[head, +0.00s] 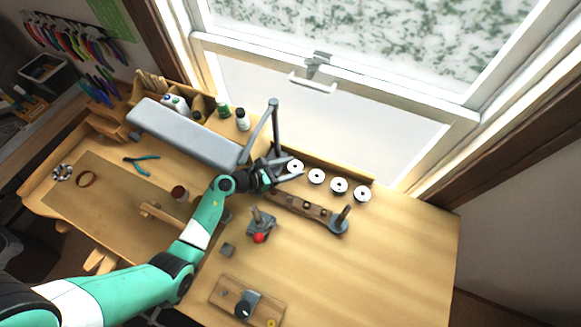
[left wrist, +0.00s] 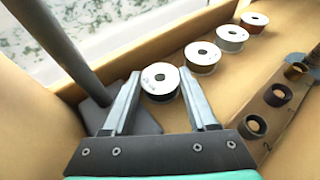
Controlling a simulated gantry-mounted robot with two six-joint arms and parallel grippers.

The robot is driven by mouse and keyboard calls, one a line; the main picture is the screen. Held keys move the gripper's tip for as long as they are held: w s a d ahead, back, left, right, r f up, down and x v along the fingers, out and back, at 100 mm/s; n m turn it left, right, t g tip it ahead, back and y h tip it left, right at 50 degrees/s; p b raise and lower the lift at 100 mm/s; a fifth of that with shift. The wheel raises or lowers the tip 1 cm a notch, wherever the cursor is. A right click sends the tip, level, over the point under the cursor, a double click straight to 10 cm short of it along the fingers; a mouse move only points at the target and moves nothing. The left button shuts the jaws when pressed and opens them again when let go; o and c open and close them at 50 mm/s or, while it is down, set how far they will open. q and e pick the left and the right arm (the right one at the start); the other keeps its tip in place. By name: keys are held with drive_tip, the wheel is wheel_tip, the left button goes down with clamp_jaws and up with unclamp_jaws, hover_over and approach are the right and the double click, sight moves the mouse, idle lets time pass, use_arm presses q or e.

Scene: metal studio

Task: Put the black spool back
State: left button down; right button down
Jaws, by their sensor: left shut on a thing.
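The black spool (head: 295,166) has a white top disc and a dark side. It is at the left end of a row of spools near the window. In the left wrist view the black spool (left wrist: 160,82) sits between the two fingertips, upright. My left gripper (head: 288,174) is shut on it, and the fingers show on both sides in the left wrist view (left wrist: 160,76). Whether the spool touches the tabletop is hard to tell. My right gripper is in neither view.
Other spools (head: 339,185) stand to the right in the row, along a wooden back ledge (head: 330,165). A wooden holder with holes (head: 305,207) lies in front. A grey lamp (head: 185,128) with a post and base stands close on the left. The table's right front is clear.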

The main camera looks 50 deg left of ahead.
use_arm(q)
drive_tip(key=shift+s+f, duration=0.15)
drive_tip(key=shift+f, duration=0.5)
drive_tip(key=shift+c, duration=0.5)
unclamp_jaws()
drive_tip(key=shift+f, duration=0.1)
drive_tip(key=shift+s+r, duration=0.15)
drive_tip(key=shift+r, duration=0.1)
drive_tip(key=p+v, duration=0.1)
drive_tip(key=v, duration=0.4)
drive_tip(key=r+v, duration=0.1)
drive_tip(key=v, duration=0.4)
drive_tip(key=shift+a+p, duration=0.15)
drive_tip(key=shift+p, duration=0.25)
drive_tip(key=shift+s+r, duration=0.25)
drive_tip(key=shift+s, duration=0.1)
